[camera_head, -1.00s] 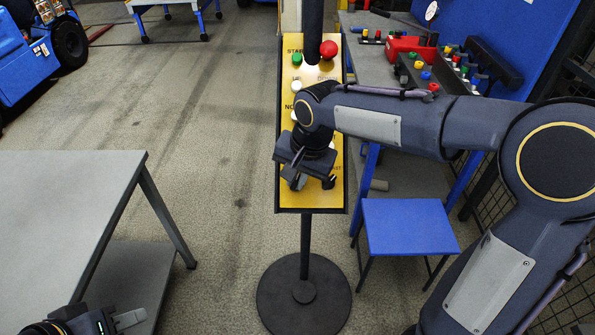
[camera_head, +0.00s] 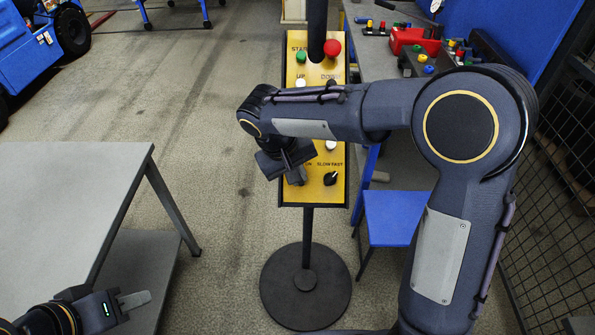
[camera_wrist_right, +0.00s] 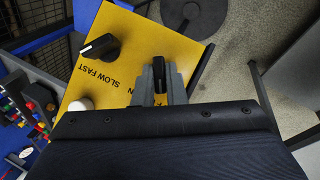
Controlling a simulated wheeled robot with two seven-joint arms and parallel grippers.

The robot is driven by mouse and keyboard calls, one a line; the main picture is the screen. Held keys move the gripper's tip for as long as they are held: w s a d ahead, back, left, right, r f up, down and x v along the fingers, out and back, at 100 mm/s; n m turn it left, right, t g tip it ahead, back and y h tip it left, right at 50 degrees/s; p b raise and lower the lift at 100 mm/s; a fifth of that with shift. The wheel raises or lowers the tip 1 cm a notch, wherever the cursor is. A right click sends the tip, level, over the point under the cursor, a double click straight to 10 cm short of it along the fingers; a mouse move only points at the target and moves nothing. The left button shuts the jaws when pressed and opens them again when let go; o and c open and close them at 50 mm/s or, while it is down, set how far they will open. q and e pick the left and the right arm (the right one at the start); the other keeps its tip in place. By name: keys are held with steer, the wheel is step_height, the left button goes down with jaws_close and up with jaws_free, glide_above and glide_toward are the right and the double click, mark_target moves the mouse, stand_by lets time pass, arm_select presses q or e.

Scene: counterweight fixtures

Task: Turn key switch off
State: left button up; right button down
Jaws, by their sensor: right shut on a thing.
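The yellow control panel (camera_head: 318,198) stands upright on a post, and my right gripper (camera_head: 298,177) is at its lower left part. In the right wrist view my right gripper (camera_wrist_right: 161,82) is shut on a small black key switch (camera_wrist_right: 159,68), with a finger on each side. Lettering beside the switch is partly hidden by the fingers.
A black SLOW FAST knob (camera_wrist_right: 100,47) is close beside the key switch. The panel also has a green button (camera_head: 301,57) and a red mushroom button (camera_head: 332,48). A grey table (camera_head: 75,195) stands left, a blue stool (camera_head: 390,215) right. Floor between table and panel is clear.

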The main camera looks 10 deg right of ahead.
steer(key=shift+a+n+h, duration=0.1)
steer(key=shift+n+h, duration=0.4)
steer(key=shift+n, duration=0.3)
steer(key=c, duration=1.5)
jaws_free()
steer(key=b+v, duration=0.1)
steer(key=v, duration=0.6)
steer(key=shift+s+a+r, duration=0.1)
steer(key=shift+a+r, duration=0.1)
steer(key=shift+r, duration=0.1)
steer(key=shift+d, duration=0.1)
